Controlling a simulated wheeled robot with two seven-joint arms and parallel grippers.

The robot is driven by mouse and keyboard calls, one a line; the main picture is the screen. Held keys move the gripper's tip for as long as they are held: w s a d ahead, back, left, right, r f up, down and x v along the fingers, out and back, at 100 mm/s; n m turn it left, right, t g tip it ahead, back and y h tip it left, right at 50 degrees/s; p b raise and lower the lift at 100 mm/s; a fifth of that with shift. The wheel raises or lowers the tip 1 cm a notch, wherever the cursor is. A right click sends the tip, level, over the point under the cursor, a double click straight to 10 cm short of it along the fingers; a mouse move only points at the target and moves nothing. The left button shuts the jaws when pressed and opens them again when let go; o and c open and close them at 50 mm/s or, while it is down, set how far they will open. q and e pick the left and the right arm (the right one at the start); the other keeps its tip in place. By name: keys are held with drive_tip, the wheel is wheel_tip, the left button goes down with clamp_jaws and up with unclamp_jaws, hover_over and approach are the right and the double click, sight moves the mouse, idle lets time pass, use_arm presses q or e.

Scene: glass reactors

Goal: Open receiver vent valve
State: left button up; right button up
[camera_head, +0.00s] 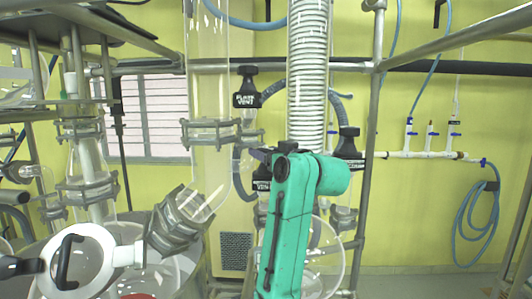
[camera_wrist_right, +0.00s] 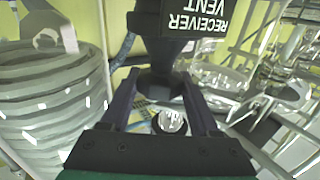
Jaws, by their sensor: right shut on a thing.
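The receiver vent valve (camera_wrist_right: 168,22) is a black handle with a white "RECEIVER VENT" label, upside down in the right wrist view. The arm hides much of the valve there. My left gripper is not in view.
Another black vent valve (camera_head: 246,88) is above and to the left, and a further black valve (camera_head: 348,142) is to the right. A white ribbed hose (camera_head: 307,75) hangs behind my arm. Glass columns (camera_head: 208,80) and metal frame posts (camera_head: 373,110) crowd the space.

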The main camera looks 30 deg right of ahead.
drive_tip(key=o, duration=1.1)
drive_tip(key=shift+s, duration=0.1)
drive_tip(key=shift+s, duration=0.25)
drive_tip(key=s, duration=0.2)
drive_tip(key=s+b, duration=0.1)
drive_tip(key=s, duration=0.2)
drive_tip(key=s+a+b, duration=0.1)
drive_tip(key=s, duration=0.1)
drive_tip(key=shift+s, duration=0.2)
drive_tip(key=shift+d, duration=0.1)
